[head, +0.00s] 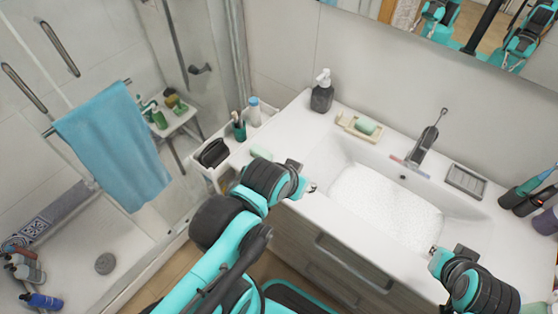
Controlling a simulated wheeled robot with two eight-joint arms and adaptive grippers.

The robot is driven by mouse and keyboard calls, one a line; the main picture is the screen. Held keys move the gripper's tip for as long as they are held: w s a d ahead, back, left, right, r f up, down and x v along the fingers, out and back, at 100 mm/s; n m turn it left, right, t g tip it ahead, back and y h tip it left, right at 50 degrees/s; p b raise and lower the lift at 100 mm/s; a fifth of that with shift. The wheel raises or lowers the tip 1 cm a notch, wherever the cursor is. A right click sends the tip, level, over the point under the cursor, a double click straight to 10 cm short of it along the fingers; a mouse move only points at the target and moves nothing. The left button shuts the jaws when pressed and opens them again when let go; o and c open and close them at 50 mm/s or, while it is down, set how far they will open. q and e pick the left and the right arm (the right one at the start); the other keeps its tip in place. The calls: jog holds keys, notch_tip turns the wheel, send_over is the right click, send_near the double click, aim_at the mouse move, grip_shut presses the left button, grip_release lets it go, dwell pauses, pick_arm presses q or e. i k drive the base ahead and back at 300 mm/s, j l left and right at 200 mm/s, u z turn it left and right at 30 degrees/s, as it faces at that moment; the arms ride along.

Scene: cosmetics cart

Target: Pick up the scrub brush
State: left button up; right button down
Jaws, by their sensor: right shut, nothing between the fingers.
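I cannot pick out the scrub brush for certain. A dark, rounded object (213,152) lies on the white cart (226,168) left of the counter and may be it; its shape is too small to make out. My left gripper (309,187) is near the counter's front left edge, to the right of the cart and apart from the dark object. Its finger gap is too small to read. My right gripper (434,251) is shut and empty near the front right of the sink.
A black soap dispenser (322,94) and a soap dish (353,129) stand behind the sink basin (385,207). A blue towel (113,145) hangs at left.

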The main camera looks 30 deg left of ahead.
aim_at(256, 151)
jog(key=k+j+u, duration=0.2)
jog(key=u, duration=0.2)
jog(key=k+j+u, duration=0.1)
jog(key=j+u, duration=0.3)
jog(key=z, duration=0.6)
jog(key=i+j+z, duration=0.1)
jog(key=j+z, duration=0.35)
jog(key=j, duration=0.3)
jog(key=j+z, duration=0.45)
jog(key=j, duration=0.35)
